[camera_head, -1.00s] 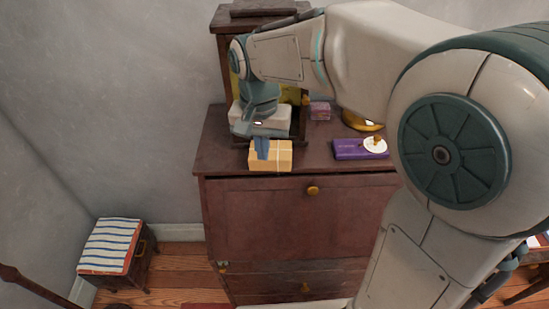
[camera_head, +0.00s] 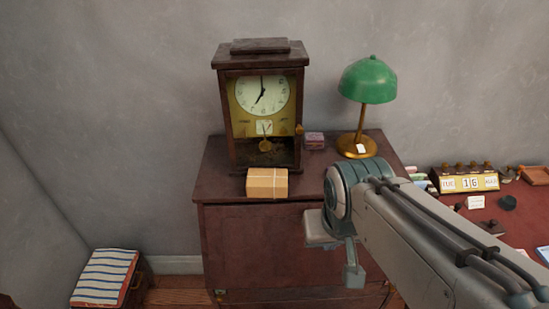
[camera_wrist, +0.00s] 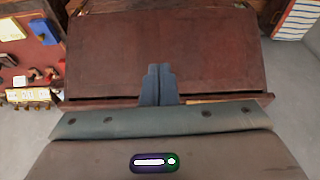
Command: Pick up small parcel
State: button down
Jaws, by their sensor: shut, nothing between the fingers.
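The small parcel (camera_head: 267,183) is a tan box with pale cross bands. It sits on the front edge of the brown cabinet's top, in front of the clock, in the head view. My gripper (camera_head: 353,276) is to the right of the parcel and lower in that view, in front of the cabinet and apart from the parcel. In the wrist view its fingers (camera_wrist: 158,85) are together and empty, with the cabinet's front behind them. I cannot make out the parcel clearly in the wrist view.
A pendulum clock (camera_head: 262,105), a small pink box (camera_head: 314,140) and a green lamp (camera_head: 368,82) stand on the cabinet (camera_head: 220,172). A red desk (camera_head: 462,192) with a calendar (camera_head: 468,181) is at right. A striped stool (camera_head: 103,277) is at lower left.

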aim_at(260, 183)
jog(key=k, duration=1.15)
jog(key=u, duration=0.6)
jog(key=i, duration=1.35)
jog(key=z, duration=0.65)
